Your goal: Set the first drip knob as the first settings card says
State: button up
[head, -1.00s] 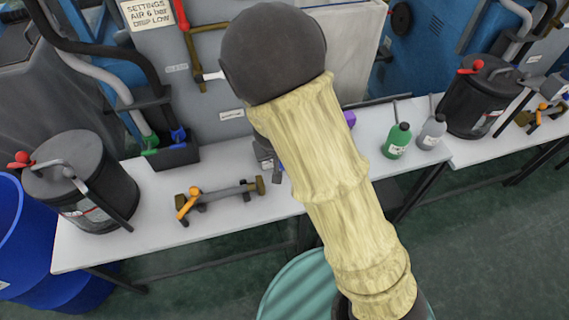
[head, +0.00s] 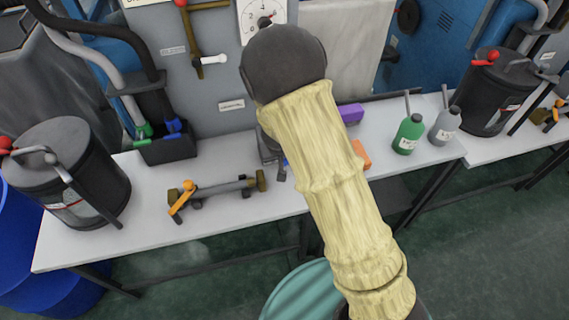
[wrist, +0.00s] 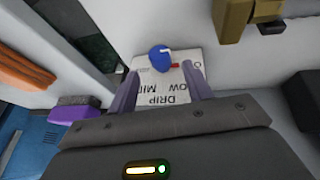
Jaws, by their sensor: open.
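The blue drip knob (wrist: 159,58) stands on a white plate (wrist: 142,82) printed with upside-down words, among them DRIP and part of LOW. A white mark on the knob points right and slightly up in the wrist view. A red mark lies on the plate beside it. My gripper (wrist: 161,70) is open, one finger on each side of the knob; I cannot tell if they touch it. The settings card (head: 140,2) is almost wholly cut off at the top edge.
A brass-ended fitting with an orange lever (head: 218,190) lies on the white table (head: 130,240). A purple block (head: 350,113), an orange block (head: 361,154), a green bottle (head: 408,134) and a grey bottle (head: 445,126) stand right of my arm. A black canister (head: 90,165) is at left.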

jog(key=b+x, duration=0.2)
jog(key=x, duration=0.2)
jog(key=shift+w+f, duration=0.15)
jog(key=shift+f, duration=0.15)
jog(key=shift+a, duration=0.1)
jog(key=shift+c, duration=0.4)
jog(key=c, duration=0.9)
